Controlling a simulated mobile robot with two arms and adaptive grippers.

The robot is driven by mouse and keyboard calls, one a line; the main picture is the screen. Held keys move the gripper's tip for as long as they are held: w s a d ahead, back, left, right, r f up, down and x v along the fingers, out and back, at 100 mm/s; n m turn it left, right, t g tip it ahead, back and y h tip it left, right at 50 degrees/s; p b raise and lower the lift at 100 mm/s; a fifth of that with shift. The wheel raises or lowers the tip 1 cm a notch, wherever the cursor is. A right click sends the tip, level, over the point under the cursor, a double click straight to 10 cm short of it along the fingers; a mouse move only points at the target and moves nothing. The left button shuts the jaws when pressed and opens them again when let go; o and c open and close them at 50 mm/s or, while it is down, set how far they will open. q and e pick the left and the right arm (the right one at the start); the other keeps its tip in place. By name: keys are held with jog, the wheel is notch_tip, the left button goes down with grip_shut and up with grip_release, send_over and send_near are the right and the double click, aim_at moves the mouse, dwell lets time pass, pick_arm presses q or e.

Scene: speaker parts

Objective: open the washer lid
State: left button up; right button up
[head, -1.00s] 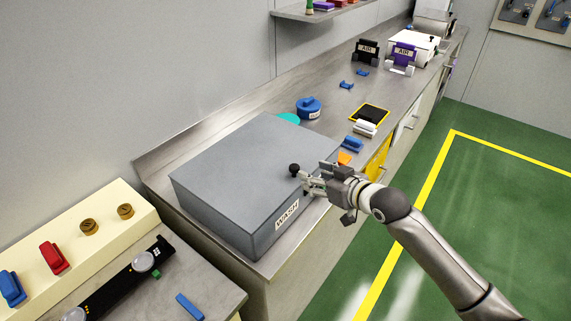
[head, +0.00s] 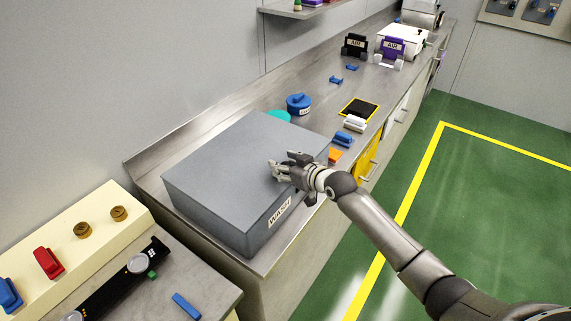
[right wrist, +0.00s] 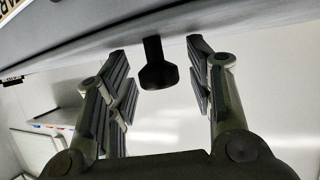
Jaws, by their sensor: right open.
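The washer (head: 225,180) is a grey box with a closed flat lid and a WASH label (head: 279,212) on its front face. It stands on the metal counter. My right gripper (head: 277,170) is at the front right edge of the lid in the head view and hides the lid's dark knob there. In the right wrist view the knob (right wrist: 157,66) hangs from the lid's edge (right wrist: 230,32), between the two open fingers of my right gripper (right wrist: 158,90). The fingers stand apart from the knob on both sides. My left gripper is not in view.
A blue round part (head: 299,103), a black pad with yellow edge (head: 360,108) and small blue and white parts lie behind the washer. A cream panel with knobs (head: 70,245) stands at the left. The green floor at the right is clear.

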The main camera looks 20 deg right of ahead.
jog(key=shift+c, duration=0.2)
grip_shut()
dwell(0.3)
